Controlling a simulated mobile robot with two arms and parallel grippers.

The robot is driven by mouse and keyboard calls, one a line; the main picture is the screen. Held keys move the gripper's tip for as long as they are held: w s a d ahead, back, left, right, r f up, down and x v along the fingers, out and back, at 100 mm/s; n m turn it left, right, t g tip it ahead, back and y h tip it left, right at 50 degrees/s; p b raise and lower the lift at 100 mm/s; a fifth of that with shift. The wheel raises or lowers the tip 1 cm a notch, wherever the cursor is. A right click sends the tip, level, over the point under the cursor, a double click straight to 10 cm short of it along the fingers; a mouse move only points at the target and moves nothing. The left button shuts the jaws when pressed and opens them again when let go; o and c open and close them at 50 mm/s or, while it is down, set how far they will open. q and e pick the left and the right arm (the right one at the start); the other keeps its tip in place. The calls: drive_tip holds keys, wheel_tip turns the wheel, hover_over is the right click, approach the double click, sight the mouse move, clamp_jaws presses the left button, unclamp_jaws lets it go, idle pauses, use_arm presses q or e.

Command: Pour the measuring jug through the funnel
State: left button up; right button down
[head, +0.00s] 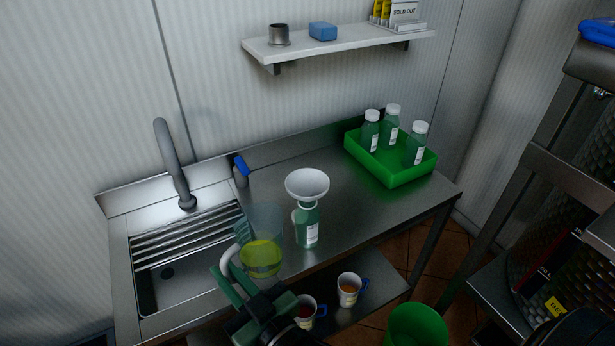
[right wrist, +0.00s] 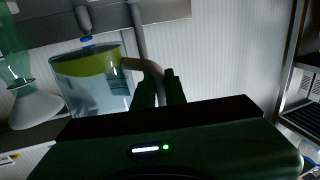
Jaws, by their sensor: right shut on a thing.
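The clear measuring jug (head: 262,222) holds yellow liquid in its lower part and looks about upright, just left of the bottle. My right gripper (head: 238,283) is shut on the jug's pale handle; in the right wrist view its fingers (right wrist: 159,90) meet at the handle beside the jug (right wrist: 92,85). The white funnel (head: 307,184) sits in the neck of an upright green bottle (head: 308,232) on the counter. The funnel also shows upside down in the right wrist view (right wrist: 36,108). The jug is apart from the funnel there. My left gripper is not in view.
A steel sink (head: 160,292) with a tap (head: 172,165) lies left. A green crate (head: 390,172) with 3 capped bottles stands at the counter's back right. Two mugs (head: 349,289) (head: 306,308) stand on the lower shelf. The counter right of the bottle is clear.

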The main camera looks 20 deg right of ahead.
drive_tip(key=shift+r, duration=0.15)
drive_tip(key=shift+w+d+r+m+p, duration=0.15)
drive_tip(key=shift+r+m+p, duration=0.35)
drive_tip(key=shift+r+p, duration=0.55)
drive_tip(key=w+d+r+m+g+p, duration=0.2)
drive_tip(key=d+r+m+p, duration=0.2)
drive_tip(key=r+m+p, duration=0.35)
wheel_tip(320, 180, up, 7)
drive_tip(key=m+y+p, duration=0.1)
drive_tip(key=m+p, duration=0.2)
drive_tip(key=p, duration=0.3)
hover_over(241, 217)
drive_tip(key=s+d, duration=0.3)
drive_tip(key=shift+f+g, duration=0.2)
drive_tip(key=shift+g, duration=0.2)
drive_tip(key=shift+w+d+r+m, duration=0.2)
drive_tip(key=shift+d+r+m, duration=0.15)
drive_tip(key=shift+m, duration=0.2)
drive_tip(key=shift+w+d+r+m+y+p, duration=0.1)
drive_tip(key=shift+w+d+r+m+p, duration=0.2)
drive_tip(key=shift+d+p, duration=0.2)
drive_tip(key=shift+w+d+r+m+y+p, duration=0.1)
drive_tip(key=shift+w+d+r+m+p, duration=0.1)
drive_tip(key=shift+w+d+p, duration=0.2)
drive_tip(key=shift+w+d+r+m+y+p, duration=0.1)
drive_tip(key=shift+w+d+r+m+p, duration=0.15)
drive_tip(key=shift+d+p, duration=0.25)
